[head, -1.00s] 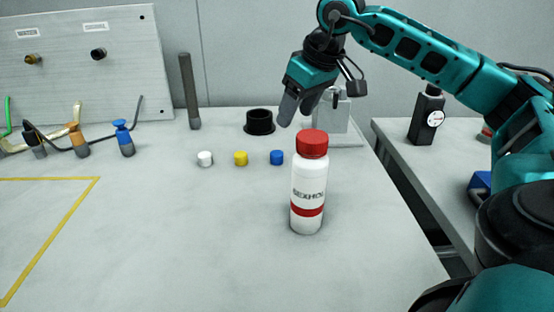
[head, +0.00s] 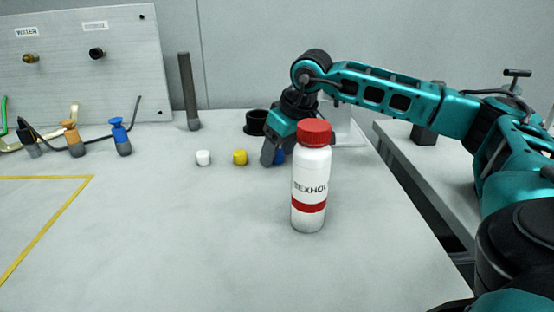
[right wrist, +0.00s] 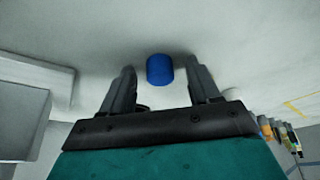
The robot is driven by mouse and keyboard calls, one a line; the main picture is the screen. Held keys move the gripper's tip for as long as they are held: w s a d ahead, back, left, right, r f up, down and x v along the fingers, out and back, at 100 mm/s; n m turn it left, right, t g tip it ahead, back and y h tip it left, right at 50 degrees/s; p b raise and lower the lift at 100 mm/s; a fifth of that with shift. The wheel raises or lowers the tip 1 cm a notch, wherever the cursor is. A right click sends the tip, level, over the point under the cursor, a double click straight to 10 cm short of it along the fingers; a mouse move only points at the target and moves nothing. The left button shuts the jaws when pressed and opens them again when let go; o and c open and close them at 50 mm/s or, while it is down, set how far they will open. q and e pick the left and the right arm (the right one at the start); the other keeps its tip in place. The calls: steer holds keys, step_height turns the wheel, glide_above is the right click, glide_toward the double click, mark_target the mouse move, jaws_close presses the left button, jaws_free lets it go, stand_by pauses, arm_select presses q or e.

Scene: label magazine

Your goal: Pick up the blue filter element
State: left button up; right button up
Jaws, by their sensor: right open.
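The blue filter element (head: 281,156) is a small cylinder on the grey table, mostly hidden in the head view behind my right gripper and the bottle. My right gripper (head: 268,160) is low over the table at the blue element. In the right wrist view, the blue filter element (right wrist: 160,69) lies ahead, between the lines of the two open fingers (right wrist: 163,80), with a gap on each side. Nothing is held. My left gripper is not in view.
A white bottle with a red cap (head: 310,185) stands just in front of my right gripper. A yellow element (head: 240,157) and a white element (head: 203,158) stand to the left. A black ring (head: 255,121) and a dark rod (head: 189,92) are behind.

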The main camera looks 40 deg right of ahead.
mark_target(279, 152)
steer(key=c, duration=1.1)
steer(key=shift+r, duration=0.55)
arm_select(q)
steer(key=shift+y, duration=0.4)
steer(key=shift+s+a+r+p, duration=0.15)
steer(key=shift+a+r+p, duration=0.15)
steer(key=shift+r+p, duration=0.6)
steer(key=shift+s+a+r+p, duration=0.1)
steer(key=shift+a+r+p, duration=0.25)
steer(key=shift+p, duration=1.05)
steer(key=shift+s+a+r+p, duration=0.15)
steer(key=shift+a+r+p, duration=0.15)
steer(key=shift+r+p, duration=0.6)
arm_select(e)
step_height(279, 152, up, 19)
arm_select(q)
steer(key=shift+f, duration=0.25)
